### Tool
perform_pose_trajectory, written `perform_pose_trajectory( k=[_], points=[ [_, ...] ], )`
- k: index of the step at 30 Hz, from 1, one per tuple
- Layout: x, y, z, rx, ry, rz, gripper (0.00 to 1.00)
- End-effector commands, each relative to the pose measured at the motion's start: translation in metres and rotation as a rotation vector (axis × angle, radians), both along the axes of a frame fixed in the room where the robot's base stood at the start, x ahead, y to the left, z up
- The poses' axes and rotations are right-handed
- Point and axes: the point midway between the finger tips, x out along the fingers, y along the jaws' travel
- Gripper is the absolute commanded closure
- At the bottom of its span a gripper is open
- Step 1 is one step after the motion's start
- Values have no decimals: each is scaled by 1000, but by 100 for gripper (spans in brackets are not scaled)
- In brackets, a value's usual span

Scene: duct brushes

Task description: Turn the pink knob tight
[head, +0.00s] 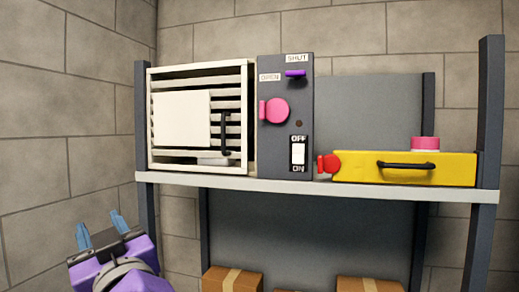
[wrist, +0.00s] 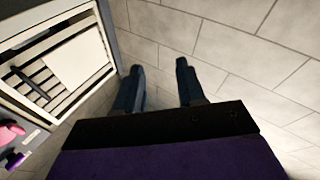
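The pink knob (head: 274,110) sits on the dark grey control panel (head: 286,72), right of the white louvred unit. It has a round body and a small tab on its left side.
The white louvred unit (head: 246,120) with a black handle (head: 225,133) stands on the shelf (head: 270,184). A pink cap (head: 425,143) tops the yellow box. Cardboard boxes (head: 232,279) are below. A shelf post (head: 147,210) stands near my gripper.

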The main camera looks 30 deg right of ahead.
Motion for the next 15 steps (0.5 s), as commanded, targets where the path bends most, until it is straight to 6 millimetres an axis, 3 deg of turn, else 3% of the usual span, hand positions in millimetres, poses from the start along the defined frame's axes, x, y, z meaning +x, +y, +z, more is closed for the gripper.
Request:
perform_pose_trajectory(
  k=[1,6,10,15],
  points=[
    [0,-10,28,26,-60,-51,61],
    [-4,-64,91,104,-213,-294,61],
    [-12,-112,120,156,-265,-512,61],
    [-26,-165,130,189,-252,-775,61]
  ],
)
